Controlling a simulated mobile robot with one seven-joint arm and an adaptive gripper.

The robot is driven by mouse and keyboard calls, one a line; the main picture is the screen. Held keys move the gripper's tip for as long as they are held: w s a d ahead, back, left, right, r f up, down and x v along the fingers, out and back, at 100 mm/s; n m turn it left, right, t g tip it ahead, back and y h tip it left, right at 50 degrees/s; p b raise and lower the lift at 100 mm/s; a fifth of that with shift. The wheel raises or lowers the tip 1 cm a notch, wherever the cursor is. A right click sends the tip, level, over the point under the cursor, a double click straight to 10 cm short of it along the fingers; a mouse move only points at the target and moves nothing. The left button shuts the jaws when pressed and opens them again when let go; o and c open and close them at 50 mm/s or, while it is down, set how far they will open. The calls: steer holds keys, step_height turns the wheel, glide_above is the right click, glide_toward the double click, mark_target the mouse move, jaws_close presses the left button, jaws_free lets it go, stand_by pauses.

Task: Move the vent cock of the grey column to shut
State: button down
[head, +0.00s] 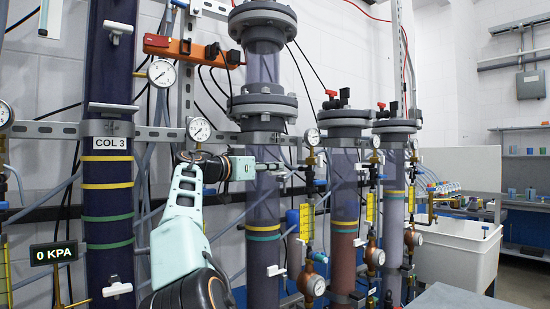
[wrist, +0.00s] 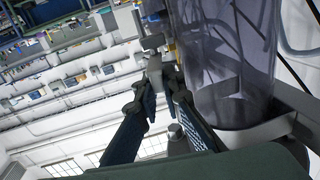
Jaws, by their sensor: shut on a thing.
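My gripper (head: 282,168) reaches from the left across the front of the middle clear column (head: 264,205), which has a grey flange and green and yellow bands. In the wrist view my gripper's two dark fingers (wrist: 163,80) close around a small grey part (wrist: 153,62), which looks like a cock handle beside the clear column wall (wrist: 215,60). The fingers hide much of this part, so I cannot tell its turn position. I cannot tell for certain which column is the grey one; a paler column (head: 392,215) stands farther right.
A dark column marked COL 3 (head: 107,190) stands at left, with a gauge (head: 161,73) beside it. A reddish-brown column (head: 344,235) stands right of the middle one. Red-handled fittings (head: 331,98) top the right columns. Gauges and tubing crowd the grey rail. A white sink (head: 455,255) is at right.

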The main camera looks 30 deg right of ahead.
steer(key=shift+w+g+p, duration=0.1)
steer(key=shift+g+p, duration=0.2)
steer(key=c, duration=2)
jaws_free()
steer(key=shift+c, duration=0.2)
steer(key=shift+f+b, duration=0.2)
steer(key=shift+b, duration=0.3)
